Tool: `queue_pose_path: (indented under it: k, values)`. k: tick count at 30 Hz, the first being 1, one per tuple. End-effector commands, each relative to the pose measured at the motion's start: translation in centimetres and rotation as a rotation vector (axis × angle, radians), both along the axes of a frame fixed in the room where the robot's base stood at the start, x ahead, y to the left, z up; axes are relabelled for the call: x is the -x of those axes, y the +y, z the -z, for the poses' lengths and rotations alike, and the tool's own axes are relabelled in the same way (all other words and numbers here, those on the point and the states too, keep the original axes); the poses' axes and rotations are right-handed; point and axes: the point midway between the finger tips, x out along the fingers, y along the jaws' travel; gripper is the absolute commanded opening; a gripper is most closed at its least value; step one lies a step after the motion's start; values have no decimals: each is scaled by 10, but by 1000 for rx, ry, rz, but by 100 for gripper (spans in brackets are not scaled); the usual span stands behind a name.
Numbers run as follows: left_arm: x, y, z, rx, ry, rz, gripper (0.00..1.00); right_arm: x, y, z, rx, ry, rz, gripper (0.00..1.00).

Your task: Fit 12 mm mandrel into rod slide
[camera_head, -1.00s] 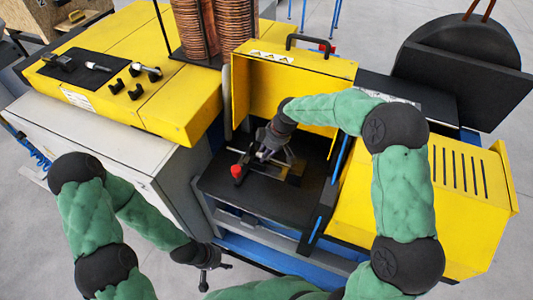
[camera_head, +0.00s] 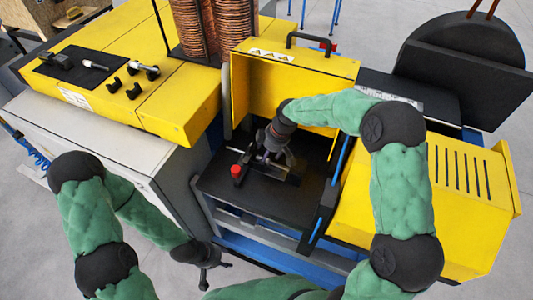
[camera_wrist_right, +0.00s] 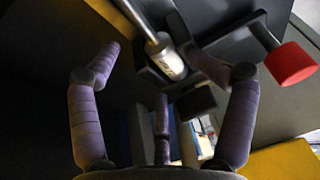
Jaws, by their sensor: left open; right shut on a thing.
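A silver cylinder with a label, which looks like the mandrel (camera_wrist_right: 170,62), lies between my right gripper's fingers in the right wrist view, closer to the right-hand finger. My right gripper (camera_wrist_right: 152,52) is shut on it; exact finger contact is unclear. In the head view this gripper (camera_head: 270,152) points down into the yellow-walled bay and hides the mandrel. A dark fixture, perhaps the rod slide, with a red knob (camera_head: 237,171) sits beneath; the knob also shows in the wrist view (camera_wrist_right: 291,64). Whether the mandrel is seated is not visible. My left gripper (camera_head: 207,277) is open and empty, low before the grey cabinet.
Other mandrel-like pieces (camera_head: 145,70) and black holders (camera_head: 134,91) are on the yellow bench at left. Yellow bay walls (camera_head: 290,88) rise behind my right gripper. Copper tube coils (camera_head: 205,30) stand at the back. The black bay floor (camera_head: 265,205) is clear in front.

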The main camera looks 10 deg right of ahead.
Motion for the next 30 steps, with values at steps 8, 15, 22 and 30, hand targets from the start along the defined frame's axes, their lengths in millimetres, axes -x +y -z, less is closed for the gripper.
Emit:
queue_pose_path:
  k: [8,15,22,30]
  values:
    - [0,0,0,0,0,0,47,7,-9,-31,0,8,-3,63]
    - [0,0,0,0,0,0,47,8,-19,-62,-1,1,0,63]
    - [0,0,0,0,0,0,47,8,-21,-70,-1,-3,1,63]
    - [0,0,0,0,0,0,47,7,-22,-70,0,-3,2,63]
